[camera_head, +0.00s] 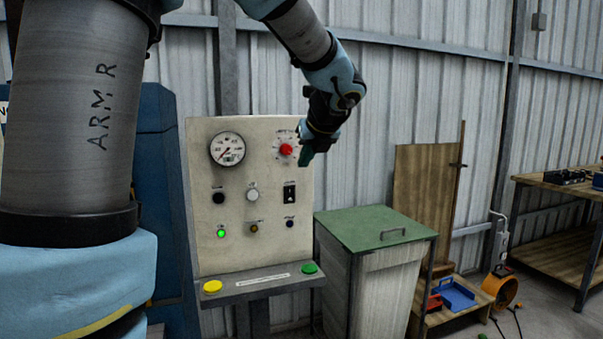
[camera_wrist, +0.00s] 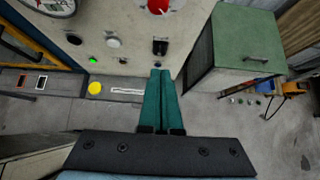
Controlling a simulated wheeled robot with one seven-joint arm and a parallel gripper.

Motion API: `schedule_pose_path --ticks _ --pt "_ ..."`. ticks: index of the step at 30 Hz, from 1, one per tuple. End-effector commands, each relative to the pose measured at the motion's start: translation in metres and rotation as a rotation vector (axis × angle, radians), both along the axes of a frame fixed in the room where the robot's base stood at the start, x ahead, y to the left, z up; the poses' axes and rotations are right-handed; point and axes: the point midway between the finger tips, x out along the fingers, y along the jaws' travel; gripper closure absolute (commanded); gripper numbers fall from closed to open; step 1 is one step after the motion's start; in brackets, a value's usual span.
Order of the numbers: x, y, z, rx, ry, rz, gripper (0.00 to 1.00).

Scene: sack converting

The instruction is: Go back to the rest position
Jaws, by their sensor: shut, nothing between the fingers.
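My gripper (camera_head: 308,148) is at the upper right part of the control panel (camera_head: 205,165), close to the red knob (camera_head: 286,150). In the wrist view my gripper (camera_wrist: 162,72) shows its two green fingers side by side, shut with nothing between them. The fingertips lie in the picture just below the black switch (camera_wrist: 160,47). The red knob also shows at the top of the wrist view (camera_wrist: 158,5). I cannot tell whether the fingers touch the panel.
The panel carries a gauge (camera_head: 227,149), a lit green lamp (camera_head: 221,233), and yellow (camera_head: 212,286) and green (camera_head: 310,268) buttons on its ledge. A green-lidded bin (camera_head: 375,228) stands right of it. A wooden workbench (camera_head: 560,186) is far right. Floor between is partly clear.

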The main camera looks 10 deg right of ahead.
Motion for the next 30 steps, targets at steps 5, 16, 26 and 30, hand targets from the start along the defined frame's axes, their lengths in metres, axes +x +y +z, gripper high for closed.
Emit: schedule_pose_path --ticks 5,16,26,30 --pt "-0.005 -0.001 0.007 0.001 0.000 -0.001 1.00" --pt "-0.006 0.004 0.003 -0.017 0.011 0.023 1.00" --pt "-0.049 0.117 -0.117 -0.604 0.213 0.878 1.00" --pt "-0.089 0.167 -0.168 -0.917 0.225 1.467 1.00"
